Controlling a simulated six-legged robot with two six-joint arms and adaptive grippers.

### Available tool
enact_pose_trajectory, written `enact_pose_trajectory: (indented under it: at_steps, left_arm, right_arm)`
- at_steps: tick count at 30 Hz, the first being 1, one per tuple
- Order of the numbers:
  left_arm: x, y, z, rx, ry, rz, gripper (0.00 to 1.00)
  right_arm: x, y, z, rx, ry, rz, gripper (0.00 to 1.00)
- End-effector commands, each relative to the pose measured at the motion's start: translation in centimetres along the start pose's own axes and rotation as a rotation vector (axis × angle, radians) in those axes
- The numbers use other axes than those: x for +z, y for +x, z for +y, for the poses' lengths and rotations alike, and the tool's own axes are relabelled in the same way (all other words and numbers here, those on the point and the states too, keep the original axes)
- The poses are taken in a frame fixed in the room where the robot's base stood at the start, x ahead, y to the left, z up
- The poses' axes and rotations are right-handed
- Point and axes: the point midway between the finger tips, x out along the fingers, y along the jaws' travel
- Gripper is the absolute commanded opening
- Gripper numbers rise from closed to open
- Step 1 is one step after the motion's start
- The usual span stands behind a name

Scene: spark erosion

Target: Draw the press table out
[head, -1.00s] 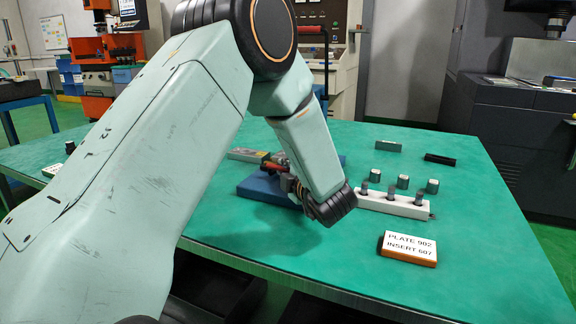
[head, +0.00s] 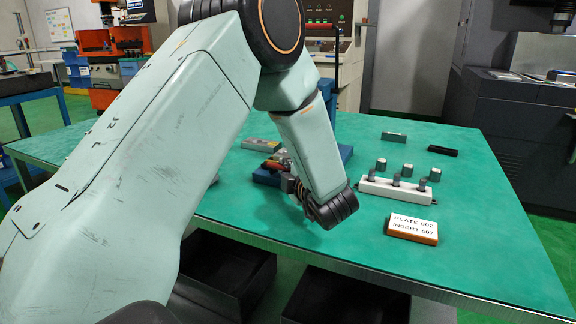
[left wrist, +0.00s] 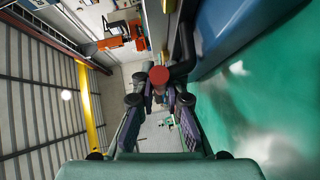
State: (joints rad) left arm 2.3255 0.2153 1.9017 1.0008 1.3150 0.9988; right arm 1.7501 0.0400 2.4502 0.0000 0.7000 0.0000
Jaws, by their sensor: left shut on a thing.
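The blue press body (head: 345,152) stands on the green table, mostly hidden behind my left arm. A low blue part (head: 265,177) shows left of my left gripper (head: 288,182), with a reddish piece above it. In the left wrist view a red round knob (left wrist: 159,75) on a dark stem sits between the fingers of my left gripper (left wrist: 160,98), which is shut on it. A black bar (left wrist: 184,45) runs beside the knob near the blue body (left wrist: 230,30). I cannot tell how far out the press table is. My right gripper is not in view.
A white block with dark pins (head: 397,189) lies right of my left gripper. Several small grey pieces, a black bar (head: 443,151) and a sign reading PLATE 902 INSERT 607 (head: 412,228) are farther right. Dark bins (head: 225,270) stand below the table's front edge (head: 330,268).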

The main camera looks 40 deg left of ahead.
Motion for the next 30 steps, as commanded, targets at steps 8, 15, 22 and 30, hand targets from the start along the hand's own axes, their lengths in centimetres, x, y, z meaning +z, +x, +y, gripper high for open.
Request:
enact_pose_trajectory:
  at_steps: [8,15,22,30]
  left_arm:
    - [0.1,0.1,0.2,0.004,-0.002,-0.001,0.00]
    - [0.1,0.1,0.2,0.004,-0.002,-0.001,0.22]
    - [0.0,0.0,0.2,0.004,-0.002,-0.001,0.22]
    - [0.1,-2.2,0.2,0.006,0.002,-0.005,0.22]
  right_arm:
    - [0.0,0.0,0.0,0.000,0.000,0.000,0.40]
    - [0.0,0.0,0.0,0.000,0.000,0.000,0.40]
    - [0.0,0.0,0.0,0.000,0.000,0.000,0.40]
    - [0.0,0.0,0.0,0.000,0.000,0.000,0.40]
